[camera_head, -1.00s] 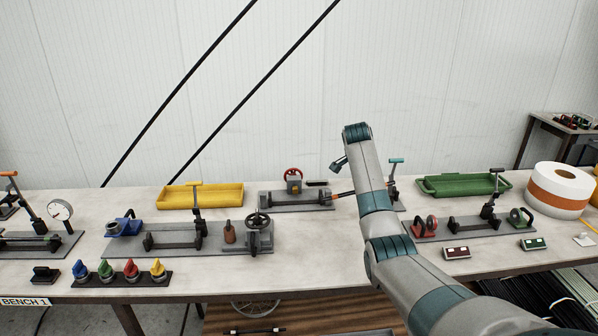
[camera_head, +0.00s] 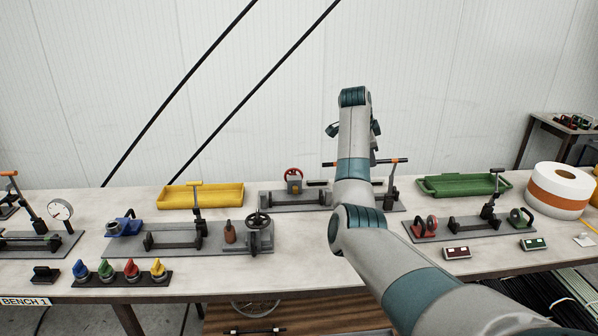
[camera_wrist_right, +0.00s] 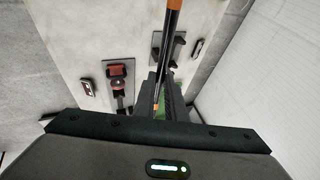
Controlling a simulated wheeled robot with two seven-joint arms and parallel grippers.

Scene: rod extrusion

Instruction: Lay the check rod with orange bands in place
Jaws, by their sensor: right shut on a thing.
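The check rod (camera_head: 383,162), dark with orange bands, shows on both sides of my right arm in the head view, roughly level above the rear fixture. Its middle is hidden behind the arm. In the wrist view the rod (camera_wrist_right: 167,50) runs away from the jaws, with orange bands showing. My right gripper (camera_wrist_right: 163,95) is shut on it; in the head view the arm hides the jaws. The rear grey fixture (camera_head: 300,206) has a red handwheel (camera_head: 293,175) and an upright clamp lever (camera_head: 392,188), its handle overlapped by the rod. My left gripper is not in view.
A yellow tray (camera_head: 220,198) and a green tray (camera_head: 440,188) stand at the back. A fixture with a dark handwheel (camera_head: 258,221) is front left; one with red and green parts (camera_head: 470,231) is right. An orange-banded roll (camera_head: 558,190) stands far right.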

